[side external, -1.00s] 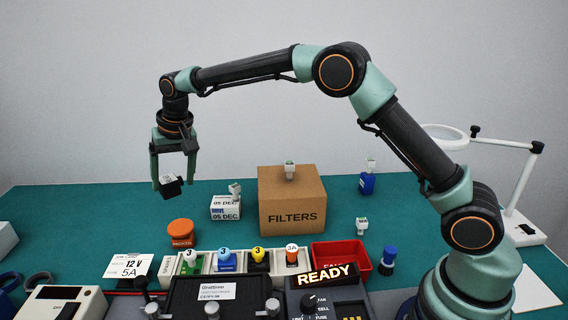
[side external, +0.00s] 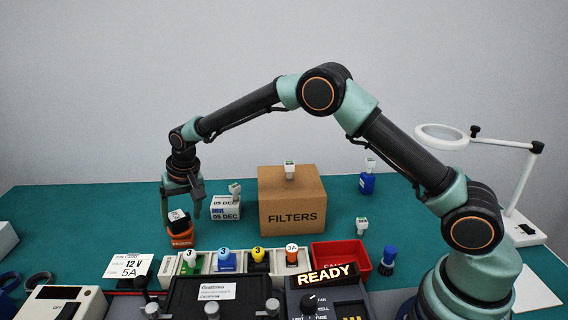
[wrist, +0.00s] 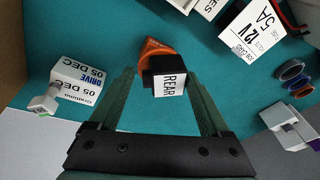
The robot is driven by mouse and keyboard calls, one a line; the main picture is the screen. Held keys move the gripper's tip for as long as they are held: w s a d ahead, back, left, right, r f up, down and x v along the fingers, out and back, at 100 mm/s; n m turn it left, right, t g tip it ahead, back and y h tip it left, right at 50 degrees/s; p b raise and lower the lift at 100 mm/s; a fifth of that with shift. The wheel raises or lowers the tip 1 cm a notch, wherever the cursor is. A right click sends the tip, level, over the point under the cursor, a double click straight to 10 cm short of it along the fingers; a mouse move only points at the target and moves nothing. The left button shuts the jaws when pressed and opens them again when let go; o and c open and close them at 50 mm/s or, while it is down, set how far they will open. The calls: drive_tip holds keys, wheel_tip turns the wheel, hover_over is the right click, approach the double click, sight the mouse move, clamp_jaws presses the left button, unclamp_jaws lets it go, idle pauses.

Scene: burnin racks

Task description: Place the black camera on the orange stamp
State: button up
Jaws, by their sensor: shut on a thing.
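The black camera (side external: 177,216) is a small black block with a white label; in the wrist view the camera (wrist: 163,74) shows the label "REAR". My gripper (side external: 181,216) is shut on it, with a green finger on either side in the wrist view (wrist: 160,78). The orange stamp (side external: 181,238) stands on the green mat directly below the camera in the side view. In the wrist view the stamp (wrist: 152,49) is partly hidden behind the camera. The camera looks slightly tilted and very close to the stamp's top; I cannot tell whether they touch.
White DRIVE boxes (side external: 226,208) stand to the right of my gripper, with the cardboard FILTERS box (side external: 291,204) beyond. A row of numbered bins (side external: 226,262), a red tray (side external: 339,256) and a 12 V 5A card (side external: 129,267) lie in front. The mat at the left is mostly clear.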

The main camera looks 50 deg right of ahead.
drive_tip(key=o, duration=1.3)
drive_tip(key=shift+f, duration=0.15)
drive_tip(key=shift+c, duration=0.2)
drive_tip(key=a+v, duration=0.1)
drive_tip(key=v, duration=1.1)
drive_tip(key=s+d+r+n+t, duration=0.1)
drive_tip(key=s+d+r, duration=0.8)
drive_tip(key=s, duration=0.2)
drive_tip(key=s+d+f+n, duration=0.1)
drive_tip(key=s+d, duration=0.1)
drive_tip(key=s, duration=0.5)
drive_tip(key=s+d+f+n+t, duration=0.1)
drive_tip(key=s+d+f, duration=0.1)
drive_tip(key=s, duration=0.5)
drive_tip(key=shift+s+d+t+h, duration=0.3)
drive_tip(key=shift+s+d+h, duration=0.1)
drive_tip(key=shift+d, duration=0.35)
